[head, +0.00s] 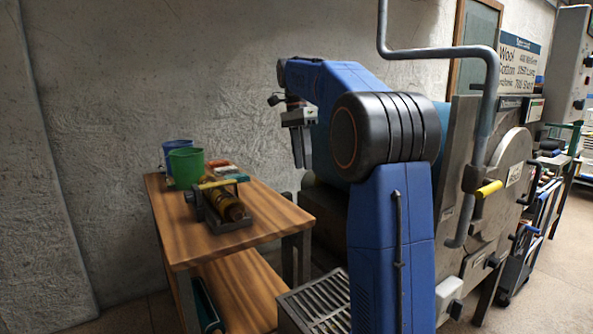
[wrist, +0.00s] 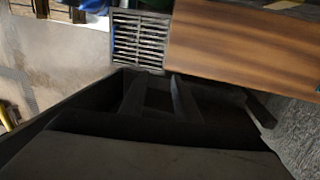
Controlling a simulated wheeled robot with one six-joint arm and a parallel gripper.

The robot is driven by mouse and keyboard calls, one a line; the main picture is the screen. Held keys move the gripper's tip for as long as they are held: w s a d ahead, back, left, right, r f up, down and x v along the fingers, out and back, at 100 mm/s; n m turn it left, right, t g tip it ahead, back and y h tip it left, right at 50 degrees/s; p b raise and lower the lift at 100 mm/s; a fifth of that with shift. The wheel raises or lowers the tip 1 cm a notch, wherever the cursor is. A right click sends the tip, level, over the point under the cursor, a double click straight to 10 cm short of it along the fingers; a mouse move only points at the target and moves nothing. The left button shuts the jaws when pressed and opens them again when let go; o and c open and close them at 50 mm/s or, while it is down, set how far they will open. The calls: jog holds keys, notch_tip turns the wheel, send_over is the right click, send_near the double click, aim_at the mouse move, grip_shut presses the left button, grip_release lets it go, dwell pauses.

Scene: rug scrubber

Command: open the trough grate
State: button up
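The trough grate (head: 318,304) is a grey slatted metal panel low beside the wooden cart, partly hidden by my blue arm in the head view. It lies flat, apparently closed. In the wrist view the grate (wrist: 140,40) shows at the top, left of the wooden top, with dark gaps between its slats. My gripper (head: 303,165) hangs fingers down, high above and behind the grate, near the wall and the machine. Its two dark fingers stand apart in the wrist view (wrist: 157,82) with nothing between them. It touches nothing that I can see.
The wooden cart (head: 262,222) holds a green bucket (head: 187,166), a blue bucket and a roller in a holder. The large grey machine (head: 480,230) with a bent pipe and yellow handle (head: 489,189) stands right of my arm. Free air lies above the cart.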

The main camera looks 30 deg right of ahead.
jog(key=shift+w+r, duration=0.1)
jog(key=shift+r, duration=0.4)
jog(key=shift+a, duration=0.1)
jog(key=s+a+f+n+t, duration=0.25)
jog(key=s+a+n, duration=0.2)
jog(key=s, duration=0.35)
jog(key=s+a+f+n+t, duration=0.1)
jog(key=s+a+f+n, duration=0.25)
jog(key=s+a, duration=0.3)
jog(key=s+a+f+n+t, duration=0.1)
jog(key=s+a+f+n, duration=0.2)
jog(key=s+f, duration=0.6)
jog(key=s+a+f+n+t, duration=0.2)
jog(key=s+f+n, duration=0.4)
jog(key=s+f, duration=0.3)
jog(key=shift+s+a+f, duration=0.15)
jog(key=shift+s+a, duration=0.05)
jog(key=shift+a, duration=0.2)
jog(key=shift+s+f+t, duration=0.2)
jog(key=shift+f+t, duration=0.15)
grip_shut()
